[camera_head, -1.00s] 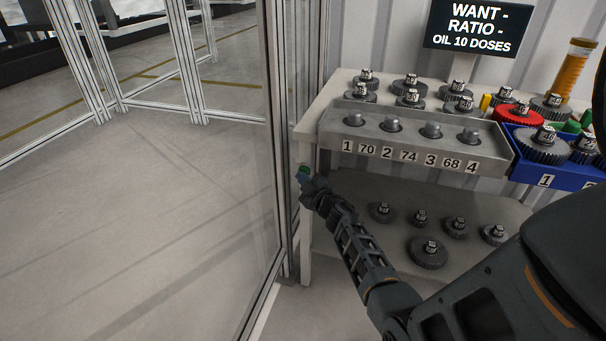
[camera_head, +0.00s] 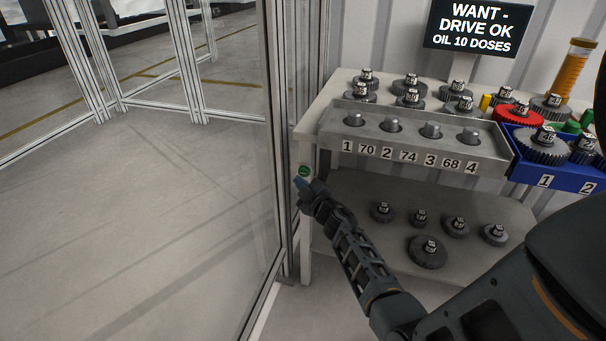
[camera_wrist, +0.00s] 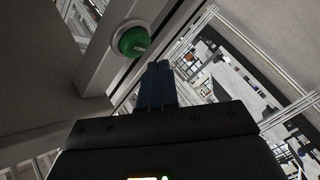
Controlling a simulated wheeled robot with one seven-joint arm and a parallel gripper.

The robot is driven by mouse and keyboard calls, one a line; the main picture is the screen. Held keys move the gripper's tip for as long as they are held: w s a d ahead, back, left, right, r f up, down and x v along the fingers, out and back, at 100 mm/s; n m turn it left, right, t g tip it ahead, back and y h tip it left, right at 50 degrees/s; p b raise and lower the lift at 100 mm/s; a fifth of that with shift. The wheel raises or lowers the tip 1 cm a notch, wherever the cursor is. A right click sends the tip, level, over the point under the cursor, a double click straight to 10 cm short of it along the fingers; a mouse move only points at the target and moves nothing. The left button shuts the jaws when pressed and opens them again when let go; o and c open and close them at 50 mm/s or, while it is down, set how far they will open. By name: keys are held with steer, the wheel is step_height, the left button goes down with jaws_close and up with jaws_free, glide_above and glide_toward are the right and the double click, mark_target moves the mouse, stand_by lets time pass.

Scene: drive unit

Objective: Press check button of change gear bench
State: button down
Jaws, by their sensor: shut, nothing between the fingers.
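The green check button (camera_head: 304,171) sits on the front left leg of the change gear bench (camera_head: 312,113). In the wrist view the green button (camera_wrist: 133,42) is a round cap on a pale post, just up and left of my fingertips. My gripper (camera_head: 299,184) is shut and empty, just below the button in the head view. Its blue fingertips (camera_wrist: 157,76) look apart from the button. The display (camera_head: 474,27) above the bench reads "WANT -", "DRIVE OK", "OIL 10 DOSES".
A grey rack (camera_head: 410,138) with numbered pegs and a blue tray (camera_head: 572,172) with gears stand on the bench top. Loose gears (camera_head: 427,252) lie on the lower shelf. A glass panel frame (camera_head: 279,140) stands close left of my gripper. Open floor lies beyond it.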

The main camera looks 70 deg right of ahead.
steer(key=shift+s+a, duration=0.2)
steer(key=shift+a, duration=2.55)
steer(key=shift+a, duration=0.1)
steer(key=s+a+r+t+y, duration=0.1)
steer(key=s+a+y, duration=0.35)
steer(key=a, duration=0.95)
steer(key=s+a+r+t+y, duration=0.1)
steer(key=s+a, duration=0.6)
steer(key=a, duration=0.6)
steer(key=s+a+r+m+y+p, duration=0.1)
steer(key=s+a+r+y, duration=0.4)
steer(key=s+a+r, duration=0.8)
step_height(320, 180, up, 4)
steer(key=s, duration=0.2)
steer(key=shift+s+r+m+p, duration=0.15)
steer(key=shift+s+m+p, duration=0.15)
steer(key=shift+m+p, duration=0.1)
steer(key=shift+y, duration=0.25)
